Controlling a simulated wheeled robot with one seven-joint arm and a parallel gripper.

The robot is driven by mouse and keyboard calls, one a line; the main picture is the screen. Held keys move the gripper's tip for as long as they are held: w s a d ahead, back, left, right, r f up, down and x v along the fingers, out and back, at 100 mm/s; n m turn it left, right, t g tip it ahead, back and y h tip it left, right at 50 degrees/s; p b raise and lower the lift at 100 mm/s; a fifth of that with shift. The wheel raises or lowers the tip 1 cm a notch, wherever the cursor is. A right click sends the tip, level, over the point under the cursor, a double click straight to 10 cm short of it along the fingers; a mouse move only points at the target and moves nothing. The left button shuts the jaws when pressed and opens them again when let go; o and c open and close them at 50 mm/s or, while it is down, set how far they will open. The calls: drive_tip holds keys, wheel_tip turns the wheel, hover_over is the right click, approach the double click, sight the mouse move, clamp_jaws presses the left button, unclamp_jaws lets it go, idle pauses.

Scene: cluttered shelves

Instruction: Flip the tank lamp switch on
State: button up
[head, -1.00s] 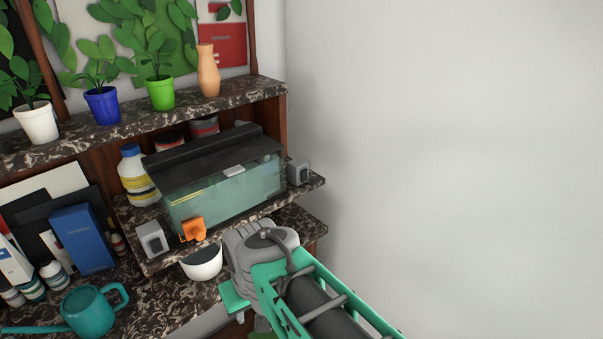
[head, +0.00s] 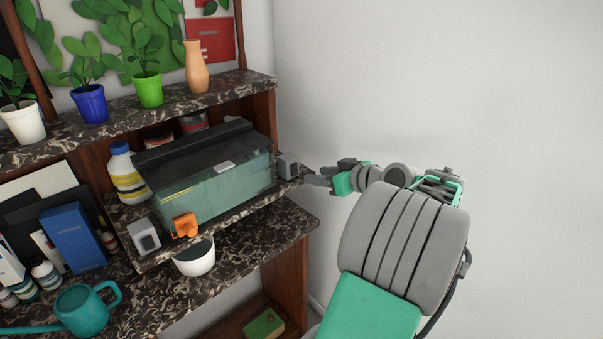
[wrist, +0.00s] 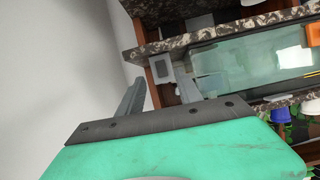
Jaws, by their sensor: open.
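The glass tank (head: 215,195) with a dark lid stands on a raised marble-patterned shelf. A grey switch box (head: 288,165) with a dark face sits at its right end. A similar grey box (head: 144,237) sits at its front left. I cannot tell from labels which works the lamp, nor the switch positions. My gripper (head: 312,176) is open and empty, just right of the right-hand box. In the wrist view, that box (wrist: 160,68) shows beyond and between my two spread fingers; contact is not visible.
An orange item (head: 185,225) is on the tank's front, with a white bowl (head: 196,260) below. A yellow-and-white bottle (head: 127,175) stands left of the tank. Potted plants and a vase (head: 196,68) line the upper shelf.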

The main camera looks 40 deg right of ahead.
sight(296, 172)
drive_tip(key=p+x, duration=0.2)
drive_tip(key=x, duration=0.6)
drive_tip(key=shift+r, duration=0.2)
drive_tip(key=shift+c, duration=0.4)
clamp_jaws()
